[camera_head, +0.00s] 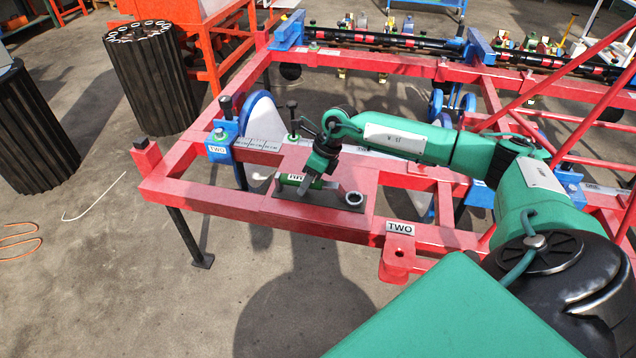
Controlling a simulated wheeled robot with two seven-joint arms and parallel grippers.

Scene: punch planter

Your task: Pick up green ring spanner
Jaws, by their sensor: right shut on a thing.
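My right gripper (307,184) reaches in from the right and points down at a dark flat plate (325,200) on the red frame. It is shut on a green piece with a white label, which looks like the handle of the green ring spanner (291,179). The green piece lies low, at or just above the plate; I cannot tell whether it touches. A silver ring (354,197) shows at the plate's right end; I cannot tell whether it belongs to the spanner. The fingers partly hide the piece. My left gripper is not in view.
The red planter frame (235,203) surrounds the plate. A blue clamp (221,142) and a white-and-blue disc (263,125) stand left of the gripper. Dark fluted bins (152,85) stand at the upper left. The floor in front of the frame is clear.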

